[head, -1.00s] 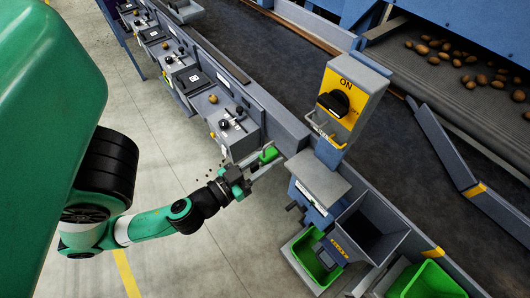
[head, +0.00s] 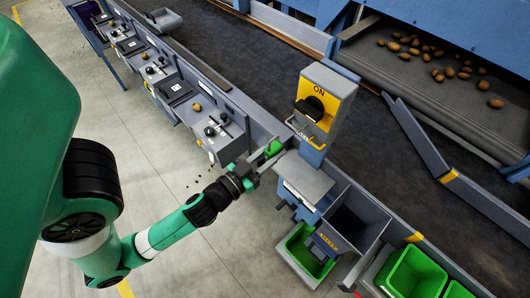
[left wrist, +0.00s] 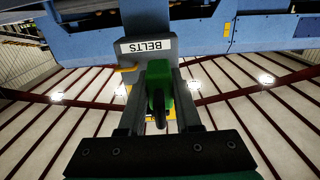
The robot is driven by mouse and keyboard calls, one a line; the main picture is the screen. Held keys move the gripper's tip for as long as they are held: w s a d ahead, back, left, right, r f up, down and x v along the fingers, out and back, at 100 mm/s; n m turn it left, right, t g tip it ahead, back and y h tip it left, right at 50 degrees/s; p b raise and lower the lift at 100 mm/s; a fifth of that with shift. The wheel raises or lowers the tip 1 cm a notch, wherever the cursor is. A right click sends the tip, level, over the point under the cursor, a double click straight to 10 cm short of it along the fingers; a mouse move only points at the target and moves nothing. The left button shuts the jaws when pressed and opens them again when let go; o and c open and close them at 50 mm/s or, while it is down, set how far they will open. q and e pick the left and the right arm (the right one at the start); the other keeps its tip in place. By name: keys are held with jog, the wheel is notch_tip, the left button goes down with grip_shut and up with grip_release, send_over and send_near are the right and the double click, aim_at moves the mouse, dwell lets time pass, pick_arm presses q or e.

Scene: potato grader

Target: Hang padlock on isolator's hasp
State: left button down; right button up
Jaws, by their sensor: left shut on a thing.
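The green padlock (head: 273,149) is held by my left gripper (head: 266,154) in the head view, left of and below the isolator (head: 323,104). The left wrist view shows the padlock (left wrist: 158,80) between the two fingers, its dark shackle loop towards the camera. The isolator is a grey box with a yellow face, a black rotary handle (head: 309,108) and the word ON. A small metal hasp (head: 300,128) projects at its lower left. The padlock is apart from it. In the left wrist view the isolator's underside carries an upside-down BELTS label (left wrist: 146,47). My right gripper is not in view.
A grey shelf (head: 303,178) and a hopper (head: 357,221) stand below the isolator, with green bins (head: 413,276) near them. A row of grey stations (head: 215,133) runs to the upper left. The dark conveyor (head: 400,170) lies behind. The floor at left is open.

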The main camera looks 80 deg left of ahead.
aim_at(300, 133)
pick_arm(q)
jog(key=shift+w+a+r+p, duration=0.25)
jog(key=shift+w+a+p, duration=0.25)
jog(key=shift+w+p, duration=0.2)
jog(key=w+a, duration=0.1)
jog(key=w+a+f+p, duration=0.1)
jog(key=w, duration=0.1)
jog(key=w+a+f, duration=0.1)
jog(key=w, duration=0.1)
jog(key=c, duration=0.5)
grip_release()
